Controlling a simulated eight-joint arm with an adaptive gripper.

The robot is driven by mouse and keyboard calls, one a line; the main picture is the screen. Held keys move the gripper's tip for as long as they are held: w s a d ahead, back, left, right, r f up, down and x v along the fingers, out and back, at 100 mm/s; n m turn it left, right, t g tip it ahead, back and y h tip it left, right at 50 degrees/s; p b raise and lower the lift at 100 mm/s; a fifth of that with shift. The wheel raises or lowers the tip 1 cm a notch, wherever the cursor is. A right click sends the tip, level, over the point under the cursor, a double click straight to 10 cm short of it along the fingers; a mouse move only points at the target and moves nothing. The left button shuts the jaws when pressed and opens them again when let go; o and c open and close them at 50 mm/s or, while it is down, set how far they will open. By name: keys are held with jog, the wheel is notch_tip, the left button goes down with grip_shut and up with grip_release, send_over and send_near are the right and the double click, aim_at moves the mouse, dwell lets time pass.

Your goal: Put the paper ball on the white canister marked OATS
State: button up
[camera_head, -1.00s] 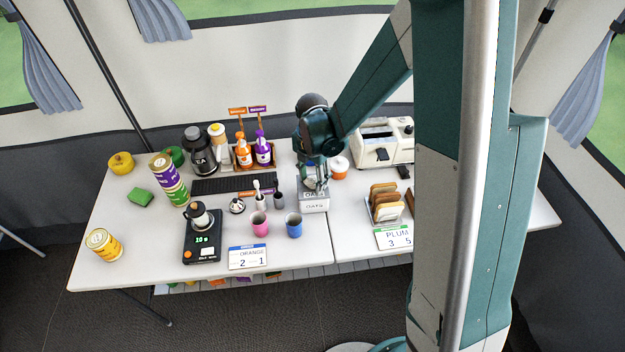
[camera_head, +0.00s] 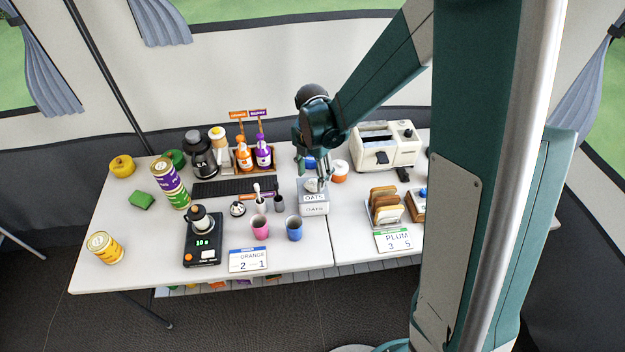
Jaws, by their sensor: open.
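The white canister marked OATS (camera_head: 314,209) stands near the middle of the table, close to the seam between the two tabletops. A small greyish-white lump, which looks like the paper ball (camera_head: 311,185), rests on top of it. My gripper (camera_head: 316,175) is open and points down just above the canister's top. One finger comes down close to the right side of the ball. Whether that finger touches the ball cannot be told at this size.
A pink cup (camera_head: 260,228) and a blue cup (camera_head: 294,229) stand in front. An orange-lidded jar (camera_head: 339,172) and a white appliance (camera_head: 386,147) are behind to the right. A bread rack (camera_head: 385,207) stands right. A black scale (camera_head: 203,246) is left.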

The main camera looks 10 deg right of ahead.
aim_at(313, 182)
notch_tip(313, 182, up, 8)
jog(key=shift+p, duration=0.35)
jog(key=shift+r, duration=0.1)
dwell(0.3)
dwell(0.4)
jog(key=s+d+r+m+t, duration=0.3)
jog(key=s+d+r+m, duration=0.3)
jog(key=s+r+m, duration=0.5)
jog(key=s+d+r+m+t, duration=0.2)
jog(key=s+d+r+m, duration=0.1)
jog(key=s+m, duration=0.3)
jog(key=s+d+r+m+t, duration=0.2)
jog(key=s+m, duration=0.4)
jog(key=m, duration=0.4)
jog(key=shift+d+r, duration=0.6)
jog(key=shift+r, duration=0.25)
